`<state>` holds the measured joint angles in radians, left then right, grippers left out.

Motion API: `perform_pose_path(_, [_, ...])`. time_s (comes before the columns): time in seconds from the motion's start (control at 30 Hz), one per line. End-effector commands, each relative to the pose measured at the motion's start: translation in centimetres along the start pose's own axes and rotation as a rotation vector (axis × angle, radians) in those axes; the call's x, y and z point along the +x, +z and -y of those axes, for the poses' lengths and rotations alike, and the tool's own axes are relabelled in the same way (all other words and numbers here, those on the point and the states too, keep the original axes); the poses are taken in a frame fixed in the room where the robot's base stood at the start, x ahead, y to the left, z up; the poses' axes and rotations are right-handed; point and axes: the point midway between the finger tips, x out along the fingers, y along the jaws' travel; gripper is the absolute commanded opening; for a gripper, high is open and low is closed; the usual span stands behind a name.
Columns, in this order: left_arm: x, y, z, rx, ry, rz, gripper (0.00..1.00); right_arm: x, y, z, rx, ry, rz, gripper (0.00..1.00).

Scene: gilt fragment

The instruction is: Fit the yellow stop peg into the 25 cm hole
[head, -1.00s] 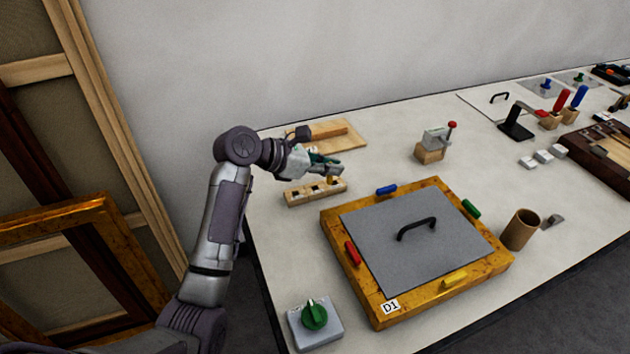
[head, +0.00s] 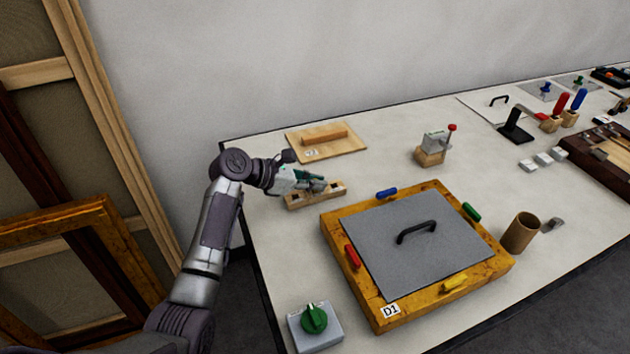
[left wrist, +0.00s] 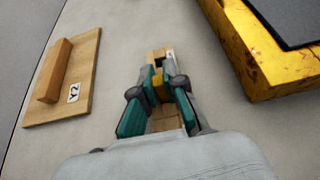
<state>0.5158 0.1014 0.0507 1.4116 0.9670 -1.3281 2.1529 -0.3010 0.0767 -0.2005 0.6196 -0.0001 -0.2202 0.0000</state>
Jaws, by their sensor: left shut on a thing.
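The yellow stop peg (left wrist: 158,84) shows between the fingers of my left gripper (left wrist: 163,82) in the left wrist view. The gripper is shut on it. In the head view my left gripper (head: 316,184) is low over a small wooden block with dark holes (head: 296,202), and its fingers hide the peg and part of the block. The block also shows in the left wrist view (left wrist: 160,54), under and beyond the fingers. I cannot tell whether the peg's lower end is inside a hole, nor read the hole markings. My right gripper is not in view.
A gilt frame (head: 365,309) with a grey panel (head: 380,250) lies close to the block's right. A board marked Y2 (head: 352,141) lies behind it.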

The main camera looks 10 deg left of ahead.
Motion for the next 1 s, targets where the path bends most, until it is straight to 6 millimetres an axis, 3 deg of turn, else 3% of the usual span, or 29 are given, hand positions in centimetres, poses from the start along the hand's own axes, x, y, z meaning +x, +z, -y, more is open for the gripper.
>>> perform_pose_path(0.03, [0.1, -0.1, 0.0, -0.002, -0.001, -0.001, 0.0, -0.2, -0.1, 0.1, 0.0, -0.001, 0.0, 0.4])
perform_pose_path(0.07, [0.1, -0.1, 0.0, -0.002, -0.001, 0.0, 0.14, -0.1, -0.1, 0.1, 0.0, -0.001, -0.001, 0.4])
perform_pose_path(0.2, [0.1, -0.1, 0.0, -0.001, 0.0, 0.0, 0.35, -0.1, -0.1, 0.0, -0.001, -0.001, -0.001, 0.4])
perform_pose_path(0.57, [-0.1, 0.1, 0.0, 0.001, 0.001, 0.0, 0.35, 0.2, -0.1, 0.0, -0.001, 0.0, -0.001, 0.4])
perform_pose_path(0.77, [-3.4, 0.1, 0.0, 0.001, 0.002, -0.002, 0.35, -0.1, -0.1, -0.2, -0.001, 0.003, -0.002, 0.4])
perform_pose_path(1.0, [-8.6, 0.1, -0.1, 0.001, 0.002, -0.001, 0.35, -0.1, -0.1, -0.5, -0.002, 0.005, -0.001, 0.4])
